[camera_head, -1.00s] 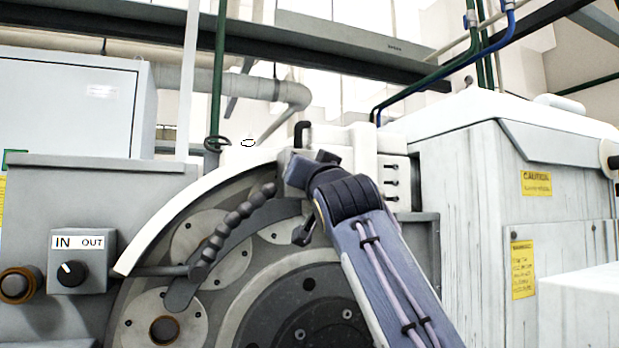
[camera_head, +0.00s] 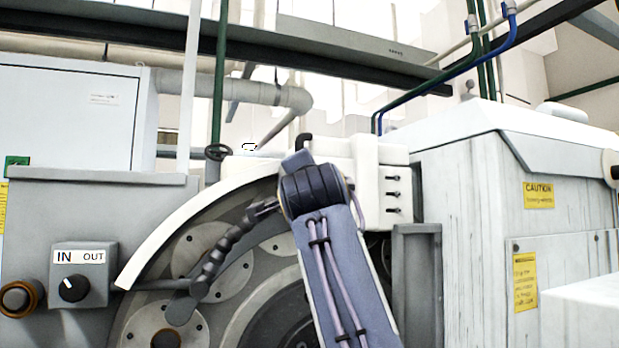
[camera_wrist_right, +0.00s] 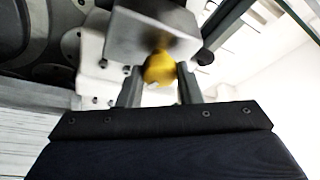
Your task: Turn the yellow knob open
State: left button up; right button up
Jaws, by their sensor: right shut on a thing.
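The yellow knob (camera_wrist_right: 160,68) shows in the right wrist view, just below a grey metal block and between the two fingers of my right gripper (camera_wrist_right: 159,82). The gripper is shut on the knob. In the head view my right arm rises from the bottom edge in front of the grinder's round face. There the knob is hidden, and the gripper cannot be made out clearly. My left gripper is in neither view.
The grinder's white curved guard (camera_head: 190,222) and a dark ridged hose (camera_head: 222,256) lie left of my arm. A white box with black fittings (camera_head: 392,193) stands close on its right. A control box with a black selector (camera_head: 73,288) is at the left.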

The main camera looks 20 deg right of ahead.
jog(key=shift+m, duration=0.3)
jog(key=o, duration=1)
jog(key=shift+b+v, duration=2.3)
jog(key=shift+v, duration=1.6)
